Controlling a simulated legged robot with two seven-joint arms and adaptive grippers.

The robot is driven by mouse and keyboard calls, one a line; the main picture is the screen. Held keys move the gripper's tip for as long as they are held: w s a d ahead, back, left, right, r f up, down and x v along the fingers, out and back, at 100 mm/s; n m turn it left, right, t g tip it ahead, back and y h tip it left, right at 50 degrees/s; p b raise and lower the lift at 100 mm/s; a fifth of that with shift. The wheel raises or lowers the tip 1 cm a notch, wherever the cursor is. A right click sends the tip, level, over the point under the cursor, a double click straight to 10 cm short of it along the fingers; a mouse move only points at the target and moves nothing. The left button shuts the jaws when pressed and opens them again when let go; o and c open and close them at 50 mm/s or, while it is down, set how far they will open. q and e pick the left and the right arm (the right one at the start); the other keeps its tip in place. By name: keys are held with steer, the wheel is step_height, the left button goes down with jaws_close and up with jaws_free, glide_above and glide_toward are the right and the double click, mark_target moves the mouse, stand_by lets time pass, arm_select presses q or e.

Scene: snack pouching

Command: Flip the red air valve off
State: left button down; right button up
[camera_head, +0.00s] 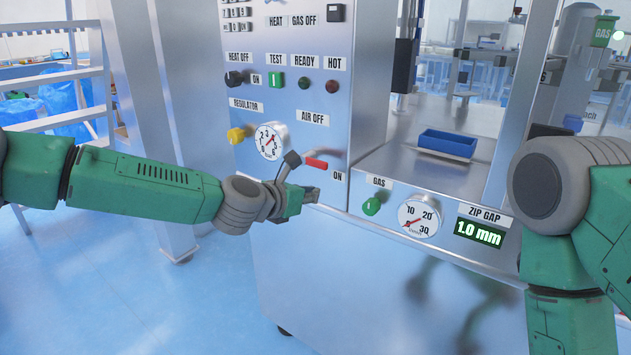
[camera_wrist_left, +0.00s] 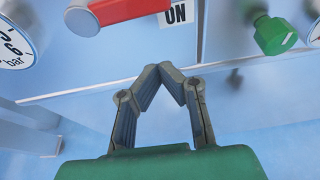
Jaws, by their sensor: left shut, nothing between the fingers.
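The red air valve handle (camera_head: 316,163) is on the machine's front panel, between the AIR OFF label (camera_head: 313,118) above and the ON label (camera_head: 338,177) at its lower right. It points right, towards ON. In the left wrist view the red handle (camera_wrist_left: 125,8) crosses the top edge, partly cut off, beside the ON label (camera_wrist_left: 177,14). My left gripper (camera_head: 311,194) is just below the handle, apart from it. Its fingertips (camera_wrist_left: 162,68) meet in the left wrist view, with nothing between them. My right arm shows at the right; its gripper is out of view.
A pressure gauge (camera_head: 270,142) and yellow regulator knob (camera_head: 238,134) are left of the valve. A green gas knob (camera_head: 372,206) and second gauge (camera_head: 418,218) sit to the right. A blue tray (camera_head: 447,144) rests on the machine's ledge. The panel below the valve is bare.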

mark_target(316, 160)
arm_select(q)
steer(key=shift+x, duration=1.05)
step_height(316, 160, up, 4)
steer(key=shift+s+d+f, duration=0.1)
steer(key=shift+s+f, duration=0.05)
steer(key=shift+r, duration=0.25)
